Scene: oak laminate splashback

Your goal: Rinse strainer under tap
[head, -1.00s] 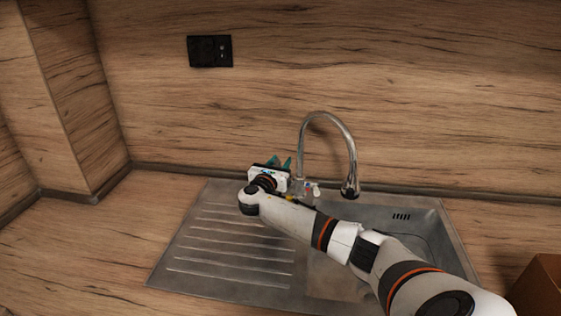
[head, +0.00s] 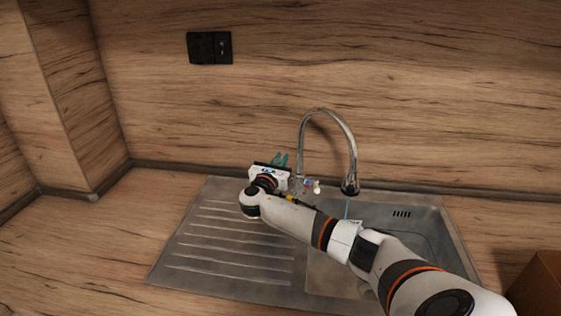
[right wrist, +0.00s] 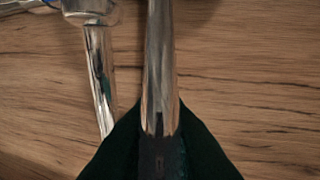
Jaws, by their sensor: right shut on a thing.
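The chrome tap (head: 327,110) stands at the back of the steel sink, its curved spout ending over the basin. A thin bluish stream of water (head: 347,208) hangs below the spout. My right gripper (head: 279,160) is at the left of the tap's base, its teal fingers close together. In the right wrist view its dark fingers flank a chrome rod (right wrist: 160,75), which looks like part of the tap; which part I cannot tell. I cannot make out a strainer; my right arm covers much of the basin. My left gripper is out of view.
The ribbed drainboard (head: 225,250) at the left is bare. The basin (head: 415,235) is at the right, with overflow slots in its back wall. A brown box (head: 538,285) stands at the right edge. A black socket (head: 209,48) is on the wood wall.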

